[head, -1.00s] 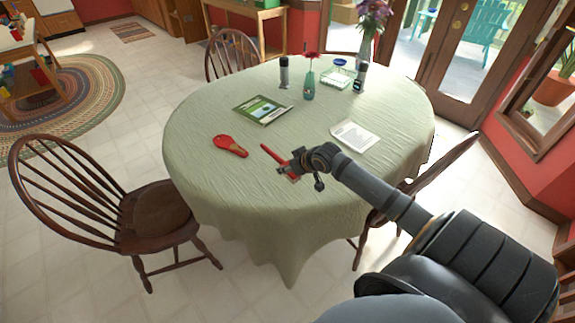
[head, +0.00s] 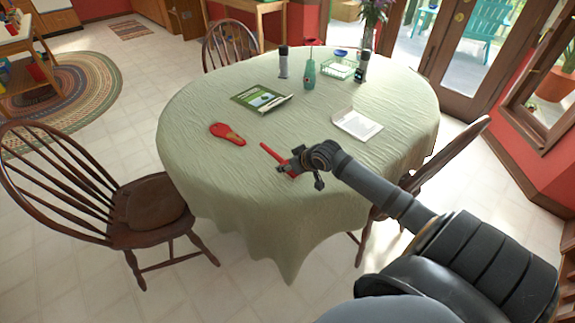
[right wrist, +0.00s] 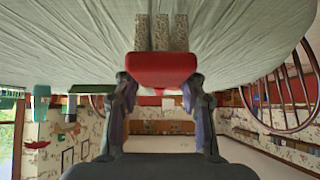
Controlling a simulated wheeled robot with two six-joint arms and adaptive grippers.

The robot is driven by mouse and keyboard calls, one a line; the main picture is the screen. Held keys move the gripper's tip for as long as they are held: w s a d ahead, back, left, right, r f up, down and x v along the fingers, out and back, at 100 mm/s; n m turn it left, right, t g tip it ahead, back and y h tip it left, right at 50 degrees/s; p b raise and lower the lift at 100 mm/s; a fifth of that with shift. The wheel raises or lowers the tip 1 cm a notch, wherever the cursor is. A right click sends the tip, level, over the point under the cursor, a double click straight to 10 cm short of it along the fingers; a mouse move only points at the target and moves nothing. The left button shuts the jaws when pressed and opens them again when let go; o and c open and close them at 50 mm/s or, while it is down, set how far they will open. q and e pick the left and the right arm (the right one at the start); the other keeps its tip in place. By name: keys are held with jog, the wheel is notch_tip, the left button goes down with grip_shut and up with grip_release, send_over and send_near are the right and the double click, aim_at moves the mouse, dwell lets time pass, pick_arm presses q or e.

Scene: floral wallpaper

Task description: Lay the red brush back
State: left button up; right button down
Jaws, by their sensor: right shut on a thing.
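My right gripper (head: 290,165) is shut on the red brush (head: 274,155), over the front part of the table. In the head view the brush shows as a thin red bar slanting out to the upper left of the jaws. In the right wrist view, which is upside down, the red brush (right wrist: 162,70) sits between both fingers of the right gripper (right wrist: 162,88), with pale speckled strips beyond it against the tablecloth. I cannot tell whether the brush touches the cloth. My left gripper is not in view.
The table (head: 200,165) has a pale green cloth. Chairs surround the table.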

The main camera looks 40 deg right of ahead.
jog(key=shift+f, duration=0.6)
jog(key=c, duration=0.7)
grip_release()
notch_tip(320, 180, up, 10)
jog(key=shift+r, duration=0.1)
